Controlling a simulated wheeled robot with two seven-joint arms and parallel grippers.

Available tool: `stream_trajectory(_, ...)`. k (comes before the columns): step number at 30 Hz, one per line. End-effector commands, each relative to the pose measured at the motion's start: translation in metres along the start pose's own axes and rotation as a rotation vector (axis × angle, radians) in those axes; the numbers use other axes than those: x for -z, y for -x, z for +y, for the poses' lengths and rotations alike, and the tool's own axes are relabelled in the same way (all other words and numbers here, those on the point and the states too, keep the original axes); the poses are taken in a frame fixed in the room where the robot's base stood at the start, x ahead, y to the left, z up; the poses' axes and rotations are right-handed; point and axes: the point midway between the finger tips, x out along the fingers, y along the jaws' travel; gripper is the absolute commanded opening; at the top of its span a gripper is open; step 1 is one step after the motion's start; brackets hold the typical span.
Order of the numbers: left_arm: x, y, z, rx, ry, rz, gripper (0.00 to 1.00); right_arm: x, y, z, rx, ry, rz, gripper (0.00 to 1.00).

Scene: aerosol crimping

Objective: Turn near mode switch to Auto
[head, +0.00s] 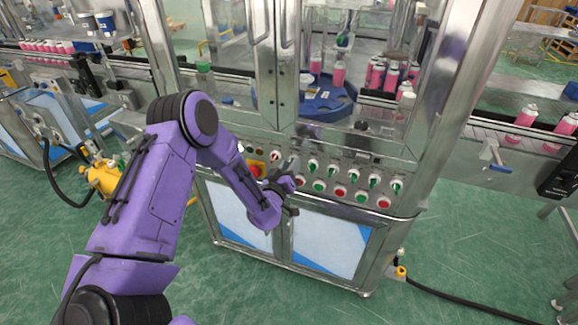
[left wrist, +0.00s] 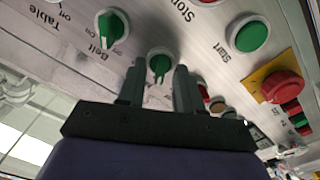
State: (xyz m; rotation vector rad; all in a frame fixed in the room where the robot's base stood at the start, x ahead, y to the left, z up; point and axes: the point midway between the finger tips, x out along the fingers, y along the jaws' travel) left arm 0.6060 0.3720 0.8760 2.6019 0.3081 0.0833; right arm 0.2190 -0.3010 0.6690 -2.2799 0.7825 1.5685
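The control panel (head: 345,160) on the front of the steel machine carries a row of green selector switches. In the left wrist view, one green switch with a pale rim (left wrist: 159,63) shows between the fingertips of my left gripper (left wrist: 160,72). Its handle points toward the bottom of that view; its label is hidden or unreadable. The two fingers stand apart, one on each side of it in the picture; I cannot tell whether they touch it. In the head view my left gripper (head: 290,194) is at the panel's left part, covering what is behind it. My right gripper is not in view.
Beside that switch are the Belt switch (left wrist: 111,28), a green Start button (left wrist: 248,35) and a red emergency stop button (left wrist: 281,86) on a yellow plate. Pink cans (head: 338,74) stand inside the machine. A conveyor (head: 500,150) runs off to the right.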

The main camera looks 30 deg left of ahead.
Motion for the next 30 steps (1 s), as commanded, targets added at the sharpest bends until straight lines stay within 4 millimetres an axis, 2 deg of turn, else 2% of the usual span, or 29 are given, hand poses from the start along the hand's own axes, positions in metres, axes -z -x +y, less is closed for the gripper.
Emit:
stream_trajectory(1,0.000,0.000,0.000,0.000,0.000,0.000,0.35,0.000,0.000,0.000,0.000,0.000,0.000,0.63)
stream_trajectory(4,0.000,0.000,0.000,0.000,0.000,0.000,0.03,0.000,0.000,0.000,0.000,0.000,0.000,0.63)
stream_trajectory(5,0.000,0.000,0.000,0.000,0.000,0.000,0.00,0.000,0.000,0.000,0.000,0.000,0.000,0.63)
stream_trajectory(17,-0.001,0.001,0.000,-0.001,-0.041,-0.001,0.00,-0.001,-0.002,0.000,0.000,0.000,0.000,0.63)
stream_trajectory(23,-0.002,0.001,0.001,-0.001,-0.155,-0.002,0.00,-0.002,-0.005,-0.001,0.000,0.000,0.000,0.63)
stream_trajectory(30,-0.003,0.001,0.002,-0.003,-0.368,-0.002,0.00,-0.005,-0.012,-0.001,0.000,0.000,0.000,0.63)
